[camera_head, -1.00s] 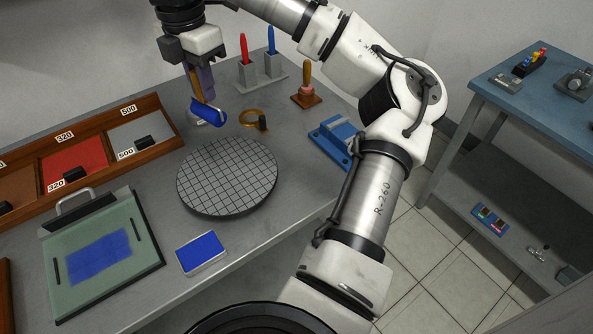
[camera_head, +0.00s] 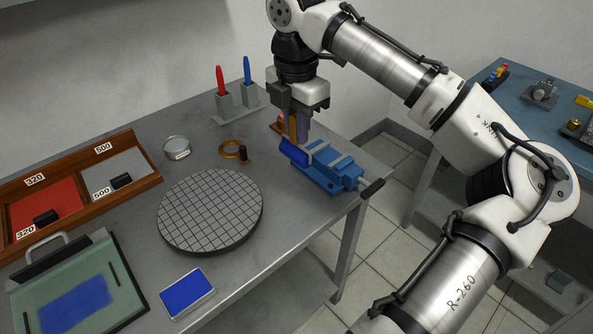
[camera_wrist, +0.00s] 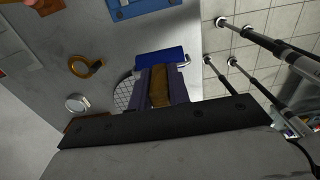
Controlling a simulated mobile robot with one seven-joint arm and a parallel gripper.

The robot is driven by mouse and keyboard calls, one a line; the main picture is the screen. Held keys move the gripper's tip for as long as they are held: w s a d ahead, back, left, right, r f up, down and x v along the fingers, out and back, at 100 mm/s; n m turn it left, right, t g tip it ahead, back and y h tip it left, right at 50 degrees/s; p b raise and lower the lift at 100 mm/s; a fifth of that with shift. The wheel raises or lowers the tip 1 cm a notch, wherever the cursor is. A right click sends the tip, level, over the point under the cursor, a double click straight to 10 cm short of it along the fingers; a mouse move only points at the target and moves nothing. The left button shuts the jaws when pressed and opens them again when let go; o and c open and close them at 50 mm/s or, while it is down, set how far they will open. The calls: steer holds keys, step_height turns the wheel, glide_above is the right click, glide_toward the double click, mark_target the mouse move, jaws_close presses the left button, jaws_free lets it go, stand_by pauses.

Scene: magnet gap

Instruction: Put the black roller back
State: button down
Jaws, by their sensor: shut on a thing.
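My gripper (camera_head: 298,130) is shut on the wooden handle of a roller, which hangs below the fingers. The roller's drum (camera_head: 293,153) looks blue rather than black. It is just left of and close to the blue vise (camera_head: 332,168) in the head view; I cannot tell whether they touch. In the wrist view the handle (camera_wrist: 159,88) sits between the two purple fingers, with the blue drum (camera_wrist: 161,58) crosswise beyond them. No clearly empty roller holder shows.
A grey stand (camera_head: 224,103) holds red and blue handles at the back. A brass ring (camera_head: 231,149), a tin (camera_head: 177,148), a round gridded plate (camera_head: 211,210) and a blue pad (camera_head: 187,293) lie left. A blue-smeared glass slab (camera_head: 75,295) is front left. The table's right edge is near.

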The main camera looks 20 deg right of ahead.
step_height(320, 180, down, 11)
steer(key=shift+p, duration=0.4)
steer(key=shift+a+f, duration=0.1)
steer(key=shift+f, duration=0.05)
steer(key=c, duration=1.3)
jaws_free()
step_height(320, 180, up, 12)
steer(key=shift+r+b, duration=0.2)
steer(key=shift+b, duration=0.55)
